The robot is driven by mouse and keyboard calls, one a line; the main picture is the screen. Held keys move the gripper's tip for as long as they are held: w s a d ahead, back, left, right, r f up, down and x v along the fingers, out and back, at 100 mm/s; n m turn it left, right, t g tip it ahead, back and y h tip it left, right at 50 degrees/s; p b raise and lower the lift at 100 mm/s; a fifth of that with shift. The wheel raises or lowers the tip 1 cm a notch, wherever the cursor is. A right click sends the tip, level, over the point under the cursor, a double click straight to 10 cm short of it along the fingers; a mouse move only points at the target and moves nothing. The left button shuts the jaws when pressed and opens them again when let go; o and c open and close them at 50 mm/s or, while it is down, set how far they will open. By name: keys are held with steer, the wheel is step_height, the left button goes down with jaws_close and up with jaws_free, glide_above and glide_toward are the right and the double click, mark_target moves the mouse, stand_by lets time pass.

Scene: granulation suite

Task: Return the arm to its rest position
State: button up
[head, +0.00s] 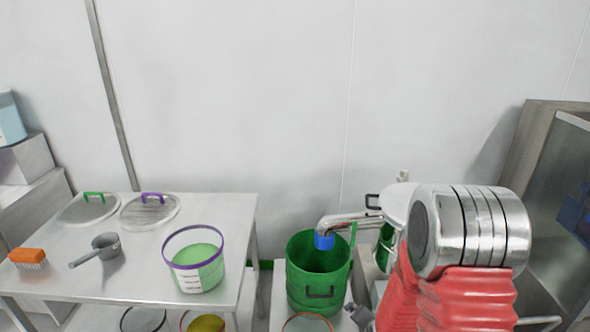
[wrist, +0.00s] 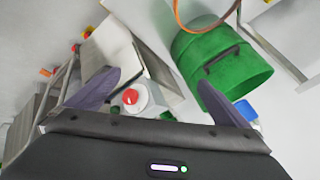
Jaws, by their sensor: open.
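My gripper (wrist: 159,80) shows in the wrist view with its two dark fingers spread wide apart. Nothing is held between them. In the wrist view, a white container with a red cap (wrist: 131,97) appears beyond the gap, apart from the fingers. A green drum (wrist: 215,65) lies beyond the right finger. In the head view, my arm, a silver joint with red sleeving, stands at the lower right. I cannot make out the gripper clearly in the head view.
A steel table (head: 120,282) at left holds a purple-rimmed tub (head: 197,278), a scoop (head: 103,247), an orange brush (head: 28,257) and two lids. The green drum (head: 318,290) stands between table and arm, under a metal spout (head: 347,219). A steel cabinet (head: 537,135) stands at right.

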steer(key=s+a+r+n, duration=0.1)
steer(key=s+r+n, duration=0.2)
steer(key=s+r, duration=0.5)
steer(key=s+a+r+n+g, duration=0.1)
steer(key=s+a+r+n, duration=0.1)
steer(key=s+r, duration=0.6)
steer(key=s+a+r+n+g, duration=0.1)
steer(key=s+r+n, duration=0.3)
steer(key=s+r, duration=0.5)
step_height(320, 180, up, 9)
steer(key=shift+a+r, duration=0.1)
steer(key=shift+a, duration=0.45)
steer(key=shift+w, duration=0.1)
